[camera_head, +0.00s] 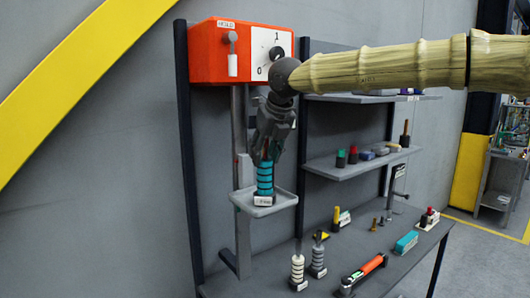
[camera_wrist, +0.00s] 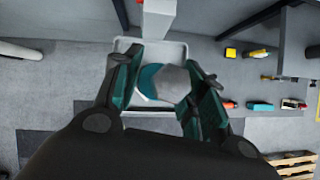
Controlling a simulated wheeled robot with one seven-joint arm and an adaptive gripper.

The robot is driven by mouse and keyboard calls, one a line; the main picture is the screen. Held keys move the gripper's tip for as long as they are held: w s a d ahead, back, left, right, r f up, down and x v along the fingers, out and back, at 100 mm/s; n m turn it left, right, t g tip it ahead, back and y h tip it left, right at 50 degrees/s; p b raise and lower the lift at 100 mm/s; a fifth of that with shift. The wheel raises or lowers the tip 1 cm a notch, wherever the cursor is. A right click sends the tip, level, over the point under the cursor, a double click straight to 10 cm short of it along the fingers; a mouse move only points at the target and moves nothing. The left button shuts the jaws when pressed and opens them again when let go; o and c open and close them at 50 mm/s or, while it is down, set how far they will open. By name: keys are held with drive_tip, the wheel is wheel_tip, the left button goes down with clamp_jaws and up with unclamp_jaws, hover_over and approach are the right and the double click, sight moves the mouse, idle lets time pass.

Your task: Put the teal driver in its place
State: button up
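The teal driver (camera_head: 265,182), with dark rings around its handle, stands upright in a small labelled base on the small grey tray (camera_head: 281,200) below the orange box. My gripper (camera_head: 267,158) points down over its top, with the fingers on either side. In the wrist view the driver's teal body (camera_wrist: 150,78) and grey faceted top lie between my two fingers (camera_wrist: 165,80). The fingers are close to it, but whether they press on it cannot be told. The top is partly hidden by my gripper in the head view.
An orange box (camera_head: 208,55) with a dial is on the wall above. On the bench below stand a white ribbed driver (camera_head: 297,270) and a grey one (camera_head: 318,257). An orange-and-black tool (camera_head: 362,272) lies nearby. A shelf (camera_head: 345,168) with small items is to the right.

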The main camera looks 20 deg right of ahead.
drive_tip(key=shift+o, duration=1.4)
drive_tip(key=shift+a, duration=0.1)
drive_tip(key=shift+r, duration=0.1)
drive_tip(key=b+v, duration=0.2)
drive_tip(key=v, duration=1)
drive_tip(key=shift+b, duration=0.4)
drive_tip(key=shift+r, duration=0.1)
